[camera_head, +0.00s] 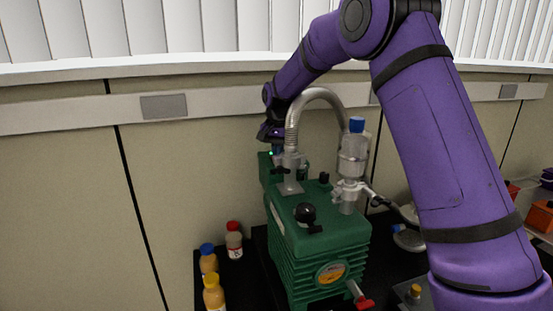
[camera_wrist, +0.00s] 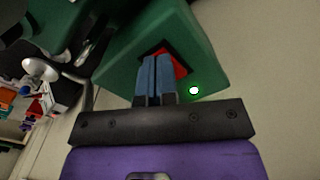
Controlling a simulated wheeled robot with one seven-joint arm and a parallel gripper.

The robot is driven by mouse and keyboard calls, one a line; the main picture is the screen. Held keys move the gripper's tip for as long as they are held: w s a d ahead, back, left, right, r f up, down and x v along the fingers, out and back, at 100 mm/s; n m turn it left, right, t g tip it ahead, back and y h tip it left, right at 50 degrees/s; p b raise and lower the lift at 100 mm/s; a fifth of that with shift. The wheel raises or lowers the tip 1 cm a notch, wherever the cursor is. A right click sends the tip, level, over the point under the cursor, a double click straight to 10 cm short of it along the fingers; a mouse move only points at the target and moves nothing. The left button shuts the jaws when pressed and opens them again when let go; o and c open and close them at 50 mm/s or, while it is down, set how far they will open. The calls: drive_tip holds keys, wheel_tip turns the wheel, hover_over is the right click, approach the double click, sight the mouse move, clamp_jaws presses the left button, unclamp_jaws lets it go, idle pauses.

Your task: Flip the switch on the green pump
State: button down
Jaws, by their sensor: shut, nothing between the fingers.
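The green pump (camera_head: 318,243) stands on the dark bench in the head view. In the wrist view, the back end of the pump (camera_wrist: 125,62) shows a red switch (camera_wrist: 180,68) in a dark recess, with a bright light (camera_wrist: 194,91) beside it. My gripper (camera_wrist: 157,60) is shut and empty, its blue-grey fingertips right at the switch and covering part of it. I cannot tell the switch's position. In the head view my gripper (camera_head: 277,148) is behind the pump's far end, mostly hidden, near a small green light (camera_head: 271,153).
A metal hose (camera_head: 318,92) arches over the pump to a clear bottle with a blue cap (camera_head: 355,150). Several small bottles (camera_head: 212,290) stand left of the pump. The wall is close behind. A red-handled valve (camera_head: 361,300) sticks out in front.

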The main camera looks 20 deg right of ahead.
drive_tip(key=shift+r, duration=3.4)
